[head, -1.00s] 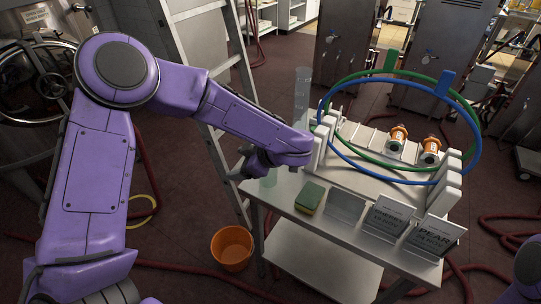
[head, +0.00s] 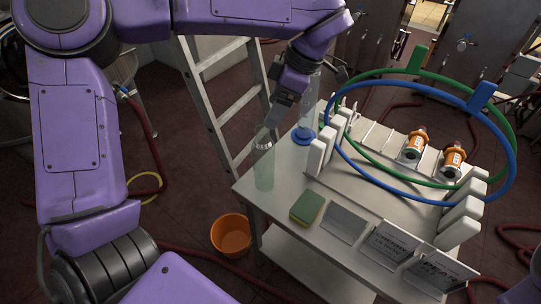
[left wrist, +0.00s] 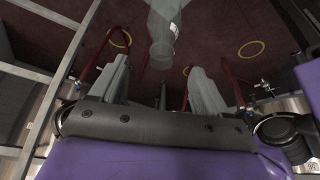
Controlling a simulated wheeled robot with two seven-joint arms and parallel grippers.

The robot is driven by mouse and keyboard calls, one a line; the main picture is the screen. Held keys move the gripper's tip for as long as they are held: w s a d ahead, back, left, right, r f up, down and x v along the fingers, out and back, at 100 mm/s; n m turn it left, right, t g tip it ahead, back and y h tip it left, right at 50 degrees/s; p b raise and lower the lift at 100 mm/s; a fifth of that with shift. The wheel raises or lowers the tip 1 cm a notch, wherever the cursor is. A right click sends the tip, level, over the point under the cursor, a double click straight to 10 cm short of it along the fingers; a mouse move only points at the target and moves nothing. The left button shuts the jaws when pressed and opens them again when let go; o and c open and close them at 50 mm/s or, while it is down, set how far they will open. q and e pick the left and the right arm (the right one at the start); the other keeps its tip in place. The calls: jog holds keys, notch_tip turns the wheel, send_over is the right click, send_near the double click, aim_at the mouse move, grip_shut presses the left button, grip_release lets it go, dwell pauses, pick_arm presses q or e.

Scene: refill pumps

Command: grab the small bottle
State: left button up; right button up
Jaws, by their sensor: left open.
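A small clear, greenish bottle (head: 263,172) stands upright at the left corner of the metal table (head: 268,214). It also shows in the left wrist view (left wrist: 163,30), just beyond the fingertips and roughly between them. My left gripper (head: 270,127) points down at the bottle's neck from above and behind. Its two fingers (left wrist: 160,66) are spread apart with nothing held between them. Whether a finger touches the bottle cannot be told. My right gripper is out of view.
A tall clear cylinder (head: 306,112) on a blue base stands close behind the bottle. A sponge (head: 306,207), two orange-labelled bottles (head: 412,147) (head: 452,161) and blue and green hoops (head: 482,95) are to the right. A ladder (head: 232,109) and an orange bucket (head: 231,236) are nearby.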

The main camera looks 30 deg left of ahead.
aim_at(257, 137)
pick_arm(q)
jog(key=f, duration=0.1)
jog(key=s+a+f, duration=0.1)
jog(key=f, duration=0.1)
jog(key=shift+s+a+f, duration=0.2)
jog(key=shift+s+a, duration=0.1)
jog(key=shift+s, duration=0.05)
jog(key=x, duration=0.1)
jog(key=p+x, duration=0.1)
jog(key=x, duration=0.2)
jog(key=shift+w+f, duration=0.2)
jog(key=shift+w, duration=0.15)
jog(key=shift+s+a+f, duration=0.15)
jog(key=shift+a+f, duration=0.05)
jog(key=shift+f, duration=0.2)
grip_shut()
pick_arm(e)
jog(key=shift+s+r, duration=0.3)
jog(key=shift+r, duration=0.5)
